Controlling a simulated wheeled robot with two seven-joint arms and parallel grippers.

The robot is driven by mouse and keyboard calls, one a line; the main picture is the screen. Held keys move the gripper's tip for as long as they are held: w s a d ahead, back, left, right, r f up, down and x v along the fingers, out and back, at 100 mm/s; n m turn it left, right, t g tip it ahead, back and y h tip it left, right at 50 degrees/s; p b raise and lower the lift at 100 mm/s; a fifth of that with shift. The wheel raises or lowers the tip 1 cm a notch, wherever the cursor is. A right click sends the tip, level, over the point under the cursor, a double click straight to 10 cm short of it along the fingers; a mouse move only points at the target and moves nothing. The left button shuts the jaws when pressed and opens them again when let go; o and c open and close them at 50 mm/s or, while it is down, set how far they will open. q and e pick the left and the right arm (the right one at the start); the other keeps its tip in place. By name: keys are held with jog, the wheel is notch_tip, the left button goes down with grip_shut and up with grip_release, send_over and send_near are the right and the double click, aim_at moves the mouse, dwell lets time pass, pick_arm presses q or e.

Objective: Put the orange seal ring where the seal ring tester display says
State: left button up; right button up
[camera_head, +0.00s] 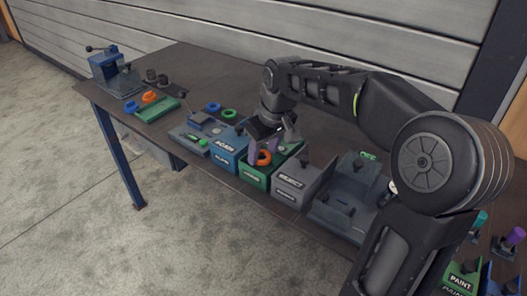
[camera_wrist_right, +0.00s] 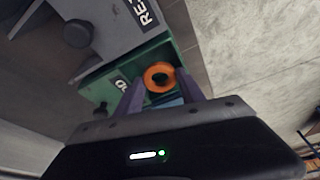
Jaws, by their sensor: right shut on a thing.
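The orange seal ring (camera_head: 264,157) is between the purple-grey fingers of my right gripper (camera_head: 268,146), over the green bin (camera_head: 254,179). In the right wrist view the orange seal ring (camera_wrist_right: 159,76) sits at the fingertips of my right gripper (camera_wrist_right: 160,92), with the green bin (camera_wrist_right: 140,62) behind it. The gripper is shut on the ring. The seal ring tester (camera_head: 190,138) is left of the bins and shows a bright green patch (camera_head: 203,142); any text there is too small to read. My left gripper is not in view.
A blue bin marked AGAIN (camera_head: 227,160) stands left of the green bin, and a grey bin marked REJECT (camera_head: 290,187) stands right. Green and blue rings (camera_head: 228,114) lie behind the tester. A green tray (camera_head: 157,110) and a blue vise-like device (camera_head: 105,65) are farther left.

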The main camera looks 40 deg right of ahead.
jog(key=shift+s+f, duration=0.2)
jog(key=shift+f, duration=0.75)
jog(key=shift+w+f, duration=0.2)
jog(key=shift+b, duration=0.3)
jog(key=shift+a+f, duration=0.1)
jog(key=shift+f, duration=0.1)
jog(key=o, duration=1.2)
